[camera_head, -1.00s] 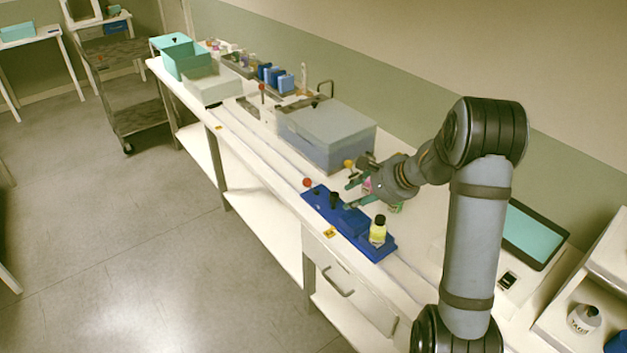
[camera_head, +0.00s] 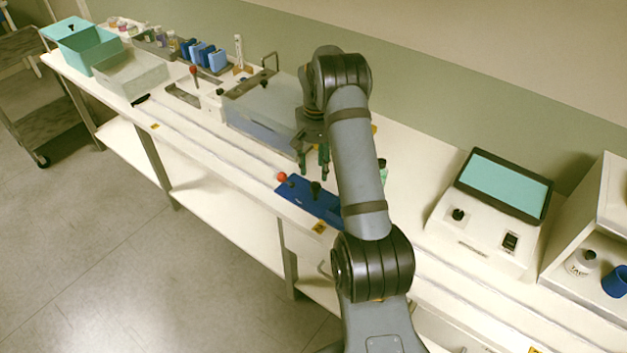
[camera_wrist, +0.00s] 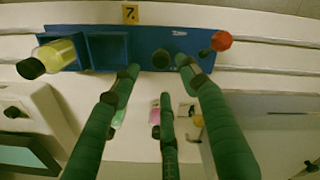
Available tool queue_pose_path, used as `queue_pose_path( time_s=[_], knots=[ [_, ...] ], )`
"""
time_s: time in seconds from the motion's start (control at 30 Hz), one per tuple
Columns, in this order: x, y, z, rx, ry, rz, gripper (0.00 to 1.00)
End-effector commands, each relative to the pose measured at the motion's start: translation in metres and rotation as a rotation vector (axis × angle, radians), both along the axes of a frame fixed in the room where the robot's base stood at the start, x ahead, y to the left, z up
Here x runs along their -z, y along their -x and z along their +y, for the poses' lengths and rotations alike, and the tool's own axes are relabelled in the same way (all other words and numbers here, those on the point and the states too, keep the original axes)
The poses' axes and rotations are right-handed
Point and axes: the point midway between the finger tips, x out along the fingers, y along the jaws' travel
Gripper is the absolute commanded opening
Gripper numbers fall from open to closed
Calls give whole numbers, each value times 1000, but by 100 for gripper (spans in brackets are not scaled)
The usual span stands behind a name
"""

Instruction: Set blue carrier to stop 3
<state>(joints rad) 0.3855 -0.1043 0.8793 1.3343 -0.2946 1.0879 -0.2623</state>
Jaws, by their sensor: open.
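The blue carrier (camera_head: 302,197) lies on the bench near its front edge, with a red ball knob (camera_head: 282,177) at its left end and a black knob (camera_head: 316,189). My arm hides its right part in the head view. In the wrist view the carrier (camera_wrist: 95,50) holds a yellow bottle with a black cap (camera_wrist: 60,55) at one end, beside an empty square recess. My gripper (camera_head: 313,170) points down above the carrier. In the wrist view its green fingers (camera_wrist: 160,72) are open and empty, spread either side of the black knob (camera_wrist: 161,60); contact cannot be told.
A yellow label (camera_head: 319,228), seemingly marked 7 in the wrist view (camera_wrist: 130,13), sits beside the carrier. A grey box (camera_head: 262,112) stands behind left. A teal-screened device (camera_head: 495,210) stands right. The bench strip left of the carrier is clear.

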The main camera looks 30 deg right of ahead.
Motion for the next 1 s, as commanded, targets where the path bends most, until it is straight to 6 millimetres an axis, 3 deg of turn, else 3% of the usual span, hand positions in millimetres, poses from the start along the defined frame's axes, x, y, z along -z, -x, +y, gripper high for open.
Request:
queue_pose_path(
  time_s=[0.2,0.4,0.77,1.0],
  knots=[
    [39,2,0,0,-2,5,44],
    [64,0,0,0,0,1,44],
    [71,0,-1,1,0,-2,44],
    [71,0,0,0,0,-2,32]
  ],
)
